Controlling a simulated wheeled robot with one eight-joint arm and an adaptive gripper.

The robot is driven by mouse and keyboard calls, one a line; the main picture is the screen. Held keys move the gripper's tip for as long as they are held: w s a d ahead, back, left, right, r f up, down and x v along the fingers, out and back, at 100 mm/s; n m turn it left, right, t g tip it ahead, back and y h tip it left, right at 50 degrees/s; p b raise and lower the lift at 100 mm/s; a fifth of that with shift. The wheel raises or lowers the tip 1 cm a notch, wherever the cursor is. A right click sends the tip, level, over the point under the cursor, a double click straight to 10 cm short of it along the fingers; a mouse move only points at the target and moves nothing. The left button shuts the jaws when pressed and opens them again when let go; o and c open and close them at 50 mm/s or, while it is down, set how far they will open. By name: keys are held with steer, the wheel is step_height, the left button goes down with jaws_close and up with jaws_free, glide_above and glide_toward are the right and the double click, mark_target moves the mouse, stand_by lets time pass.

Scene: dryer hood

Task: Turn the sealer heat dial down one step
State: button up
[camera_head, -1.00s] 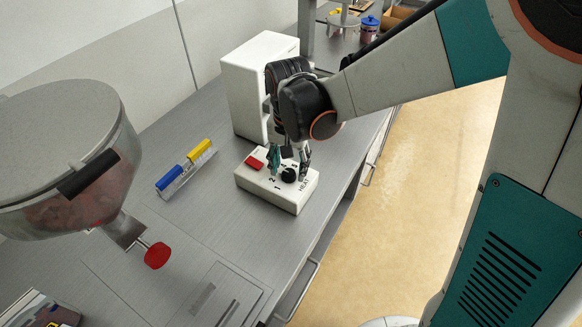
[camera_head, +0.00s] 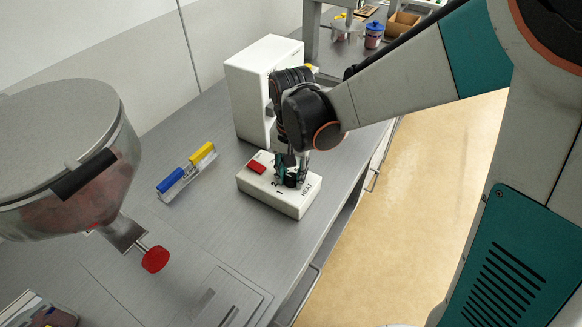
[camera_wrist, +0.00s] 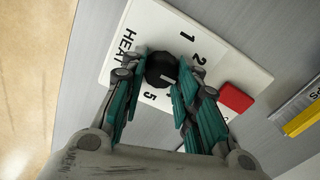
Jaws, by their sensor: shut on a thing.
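The sealer control box (camera_head: 293,205) is white with the word HEAT and printed numbers on its top. The round black heat dial (camera_wrist: 160,68) shows in the wrist view with a short light mark. Numbers 1, 2 and 5 are readable around it; others are hidden behind a finger. I cannot tell which number the mark meets. My gripper (camera_wrist: 158,76) has its teal fingers on either side of the dial, shut on it. In the head view my gripper (camera_head: 290,177) reaches down to the box top and mostly hides the dial.
A red switch (camera_head: 256,167) sits on the box beside the dial. A white upright housing (camera_head: 250,95) stands right behind the box. A rack with blue and yellow pieces (camera_head: 186,172) lies to the left. A hopper with a red knob (camera_head: 155,259) stands front left.

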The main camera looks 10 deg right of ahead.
steer(key=shift+n, duration=0.3)
steer(key=n, duration=0.3)
steer(key=shift+n, duration=0.3)
steer(key=shift+a+n, duration=0.1)
steer(key=shift+n, duration=1.6)
steer(key=o, duration=1.1)
steer(key=shift+c, duration=0.2)
